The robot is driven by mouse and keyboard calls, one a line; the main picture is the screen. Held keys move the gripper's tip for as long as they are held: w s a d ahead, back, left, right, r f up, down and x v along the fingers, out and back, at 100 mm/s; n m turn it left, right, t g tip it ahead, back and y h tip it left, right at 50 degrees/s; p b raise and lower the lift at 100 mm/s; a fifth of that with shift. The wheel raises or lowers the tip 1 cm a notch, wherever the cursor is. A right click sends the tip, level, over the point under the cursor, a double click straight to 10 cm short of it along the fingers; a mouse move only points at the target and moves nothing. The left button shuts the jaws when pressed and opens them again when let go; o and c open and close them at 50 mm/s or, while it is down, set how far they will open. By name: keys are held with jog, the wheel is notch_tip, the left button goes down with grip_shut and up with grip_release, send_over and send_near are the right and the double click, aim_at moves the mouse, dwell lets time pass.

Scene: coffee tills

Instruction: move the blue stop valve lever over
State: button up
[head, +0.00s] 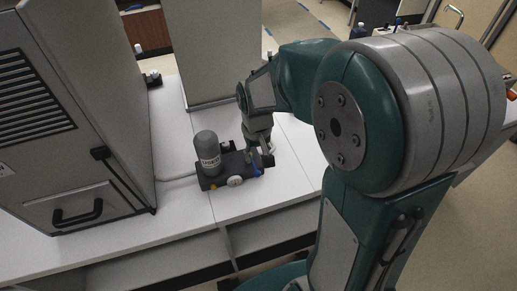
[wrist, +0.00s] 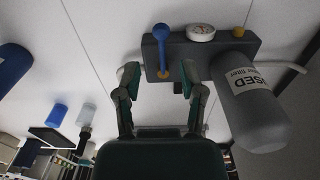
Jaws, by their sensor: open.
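The blue stop valve lever (wrist: 161,40) shows in the wrist view, its rounded end at the top of the picture and a yellow pivot below it. It is mounted on a dark block (wrist: 182,50), which also shows in the head view (head: 226,180). My gripper (wrist: 159,78) is open, one finger on each side of the lever's lower part in the picture. I see a gap on both sides and no clear contact. In the head view my gripper (head: 262,154) is over the block's right end and largely hides the lever.
A grey labelled bottle (head: 208,152) is attached to the block. A grey cabinet (head: 75,120) stands at left. The white counter (head: 175,215) is clear in front of it.

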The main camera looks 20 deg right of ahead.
aim_at(257, 171)
jog(key=shift+a+f, duration=0.35)
jog(key=shift+f, duration=0.25)
jog(key=f, duration=0.3)
jog(key=d+f, duration=0.1)
jog(key=f, duration=0.2)
jog(key=shift+a+f, duration=0.15)
jog(key=shift+f, duration=0.25)
jog(key=shift+a, duration=0.25)
jog(key=c, duration=0.6)
jog(key=shift+d, duration=0.15)
jog(key=shift+c, duration=0.2)
